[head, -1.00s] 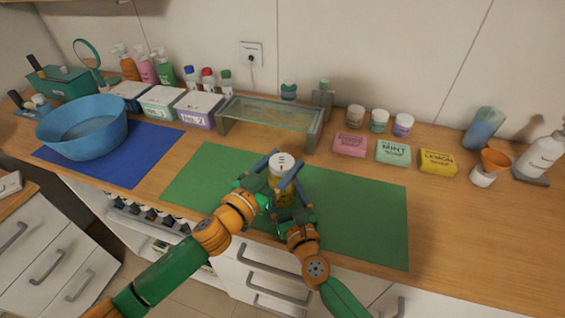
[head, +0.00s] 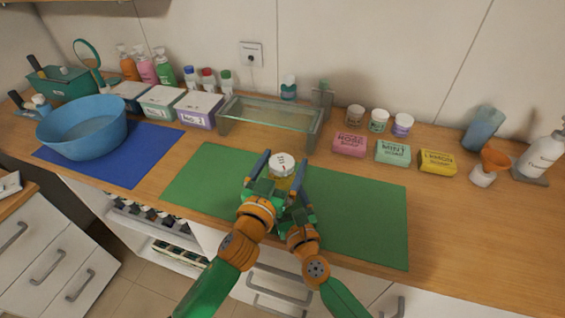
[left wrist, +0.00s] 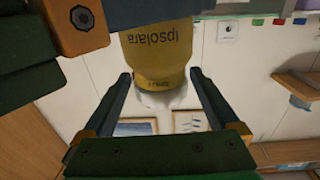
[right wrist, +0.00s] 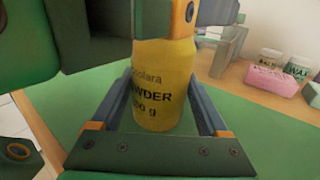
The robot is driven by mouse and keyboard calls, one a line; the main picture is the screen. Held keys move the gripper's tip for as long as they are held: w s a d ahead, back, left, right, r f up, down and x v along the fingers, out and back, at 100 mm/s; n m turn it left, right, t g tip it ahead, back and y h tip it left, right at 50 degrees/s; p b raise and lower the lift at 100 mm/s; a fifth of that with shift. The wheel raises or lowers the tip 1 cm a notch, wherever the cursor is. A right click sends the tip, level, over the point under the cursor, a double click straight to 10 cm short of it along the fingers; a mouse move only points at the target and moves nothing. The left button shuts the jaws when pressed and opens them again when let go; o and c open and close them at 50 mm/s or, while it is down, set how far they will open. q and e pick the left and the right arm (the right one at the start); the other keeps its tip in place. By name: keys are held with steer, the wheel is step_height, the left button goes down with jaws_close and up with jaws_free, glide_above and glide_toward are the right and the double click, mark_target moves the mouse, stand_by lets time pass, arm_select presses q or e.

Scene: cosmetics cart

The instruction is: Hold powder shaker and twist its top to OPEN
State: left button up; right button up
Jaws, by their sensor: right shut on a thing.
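The yellow powder shaker (right wrist: 160,95) stands upright over the green mat (head: 355,215), its white top (head: 282,160) facing up in the head view. My right gripper (right wrist: 160,105) is shut on the shaker's body, one finger on each side. My left gripper (head: 282,168) is above the right one, its fingers on both sides of the white top. In the left wrist view, the shaker (left wrist: 158,55) appears upside down between the left fingers (left wrist: 160,75), with gaps beside the top, so this gripper looks open. The join between top and body is partly hidden in the head view.
A glass shelf stand (head: 270,115) is behind the mat. Pink, mint and yellow soap boxes (head: 393,152) stand behind right. A blue basin (head: 82,130) sits on a blue mat at left. The mat's right part is clear.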

arm_select(q)
steer(key=v, duration=1.2)
steer(key=shift+a, duration=0.1)
